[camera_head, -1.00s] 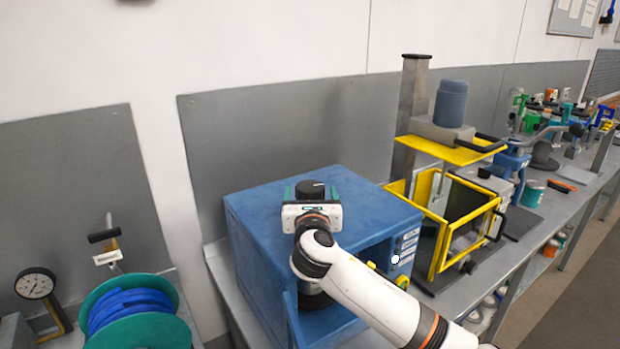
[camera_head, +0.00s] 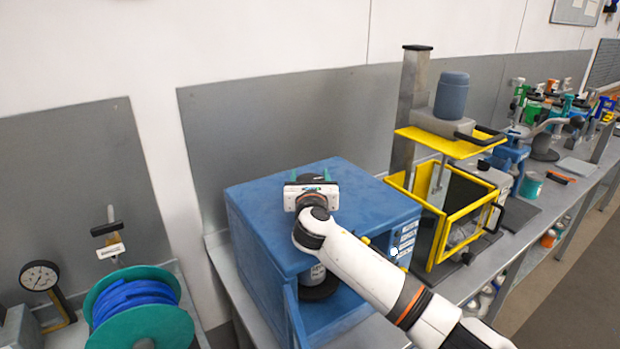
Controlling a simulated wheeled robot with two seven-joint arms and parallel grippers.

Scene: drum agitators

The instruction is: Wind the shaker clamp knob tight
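The shaker (camera_head: 255,205) is a blue box-shaped machine on the bench with an open front. Its black clamp knob (camera_head: 311,178) stands on the top and is largely hidden behind my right gripper's white body. My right gripper (camera_head: 311,175) comes from the front right, with its teal fingers on either side of the knob; they look shut on it. Inside the shaker's opening a pale can (camera_head: 319,274) stands on a dark round plate (camera_head: 320,290), partly hidden by my arm. My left gripper is not in view.
To the right stands a yellow-framed press (camera_head: 437,215) with a grey motor on top. A teal reel with blue hose (camera_head: 133,300) and a dial gauge (camera_head: 39,277) are at the left. A grey panel (camera_head: 270,125) stands close behind the shaker.

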